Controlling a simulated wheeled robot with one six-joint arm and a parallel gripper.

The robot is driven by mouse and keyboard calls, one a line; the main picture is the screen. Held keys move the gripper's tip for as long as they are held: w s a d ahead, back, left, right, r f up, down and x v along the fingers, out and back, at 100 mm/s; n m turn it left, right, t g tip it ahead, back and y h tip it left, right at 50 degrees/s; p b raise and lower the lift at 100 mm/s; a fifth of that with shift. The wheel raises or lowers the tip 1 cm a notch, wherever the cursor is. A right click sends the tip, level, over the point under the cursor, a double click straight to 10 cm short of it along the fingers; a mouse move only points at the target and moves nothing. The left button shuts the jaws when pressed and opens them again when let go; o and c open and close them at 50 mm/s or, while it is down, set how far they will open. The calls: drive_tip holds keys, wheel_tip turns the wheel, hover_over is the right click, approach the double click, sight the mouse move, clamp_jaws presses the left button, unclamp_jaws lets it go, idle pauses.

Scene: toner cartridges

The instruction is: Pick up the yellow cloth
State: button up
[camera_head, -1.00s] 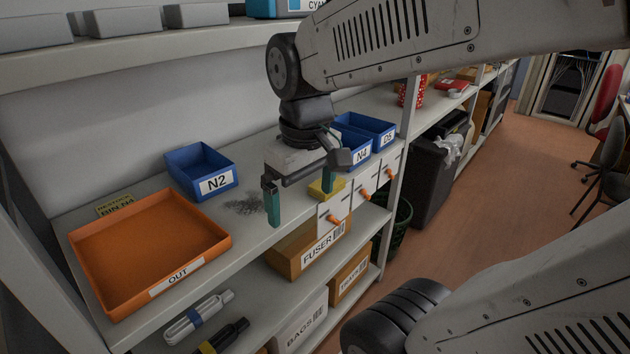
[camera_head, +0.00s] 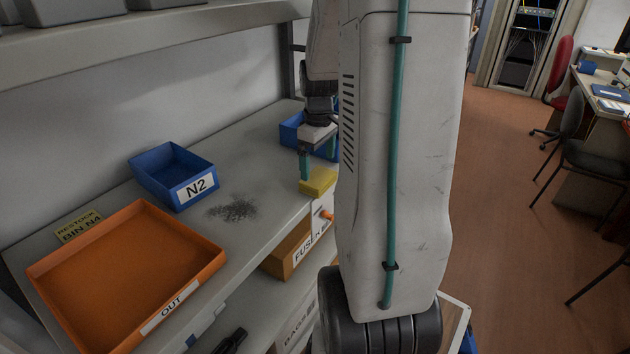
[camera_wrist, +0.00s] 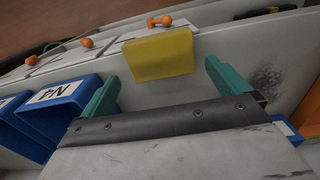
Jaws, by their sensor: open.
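The yellow cloth (camera_head: 318,181) lies at the front edge of the shelf top, right of a dark smudge. In the wrist view the cloth (camera_wrist: 160,55) appears ahead of the fingertips, roughly between them in line, draped over the edge above the drawer fronts. My gripper (camera_head: 318,163) is beside the cloth on its far side in the head view, its green fingers spread and empty. The wrist view shows both fingers (camera_wrist: 165,82) apart with nothing between them. My arm hides part of the gripper and the shelf right of the cloth in the head view.
A blue bin marked N4 (camera_wrist: 50,108) stands close to one finger. The blue N2 bin (camera_head: 174,176) and orange OUT tray (camera_head: 128,260) stand left. Dark powder (camera_head: 233,210) lies on the shelf top (camera_head: 262,180). Drawers with orange knobs (camera_wrist: 87,43) sit below the edge.

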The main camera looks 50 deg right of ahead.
sight(318, 177)
wheel_tip(318, 177, down, 5)
drive_tip(key=shift+f, duration=0.15)
drive_tip(key=c, duration=0.8)
drive_tip(key=shift+o, duration=0.2)
drive_tip(key=shift+r, duration=0.2)
